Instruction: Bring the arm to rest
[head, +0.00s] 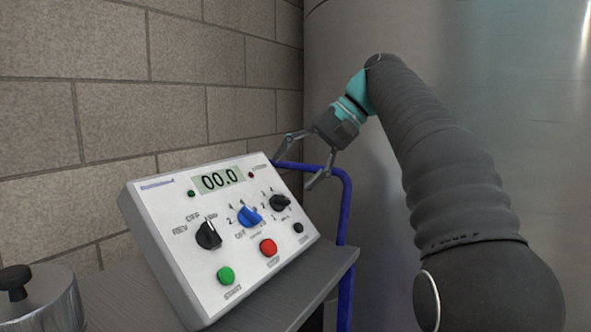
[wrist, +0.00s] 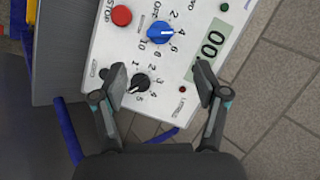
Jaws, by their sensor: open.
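My gripper (head: 300,166) is open and empty, with its fingers spread. In the head view it hangs in the air by the upper right corner of a white control box (head: 180,247). My arm reaches up from the lower right and bends down to it. In the wrist view the gripper (wrist: 162,88) has its two fingertips over the box's edge near a small black knob (wrist: 140,82). Whether the fingers touch the box cannot be told. The box has a display (head: 221,180) reading 00.0, a blue knob (head: 249,215), a green button (head: 226,275) and a red button (head: 268,248).
The box stands on a grey table (head: 335,262) with a blue frame (head: 346,215). A metal pot with a black knob (head: 42,305) stands at lower left. A block wall (head: 190,80) is behind, and a large steel tank (head: 500,90) is at right, behind my arm.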

